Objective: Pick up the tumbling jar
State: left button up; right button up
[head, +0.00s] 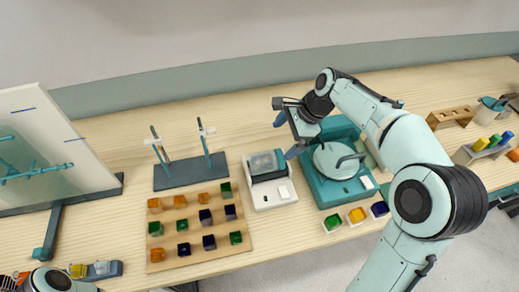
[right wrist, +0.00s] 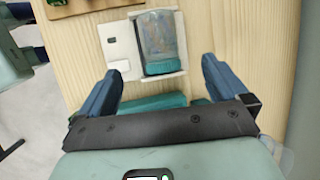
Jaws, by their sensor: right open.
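The tumbling jar (head: 265,164) is a clear jar with greyish contents, lying on its side in a white roller base (head: 262,202) at mid-table. In the right wrist view the jar (right wrist: 160,35) shows a teal lid (right wrist: 163,68) at its near end. My right gripper (head: 287,136) is open and empty, above the table just behind and right of the jar. In the right wrist view its two blue fingers (right wrist: 160,68) are apart, with the jar ahead between their lines and not touched. My left gripper is not clearly seen.
A teal machine with a round plate (head: 335,160) stands right of the white base. A wooden board with coloured cubes (head: 210,244) and a dark stand with two rods (head: 190,172) are to the left. Small coloured trays (head: 357,215) lie at the front edge.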

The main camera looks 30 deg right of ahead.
aim_at(268, 157)
jog(key=x, duration=0.7)
jog(key=shift+s+a+b, duration=0.15)
jog(key=shift+s+b, duration=0.1)
jog(key=shift+b, duration=0.15)
jog(key=shift+x, duration=3)
jog(key=shift+w, duration=0.15)
jog(key=c, duration=1.3)
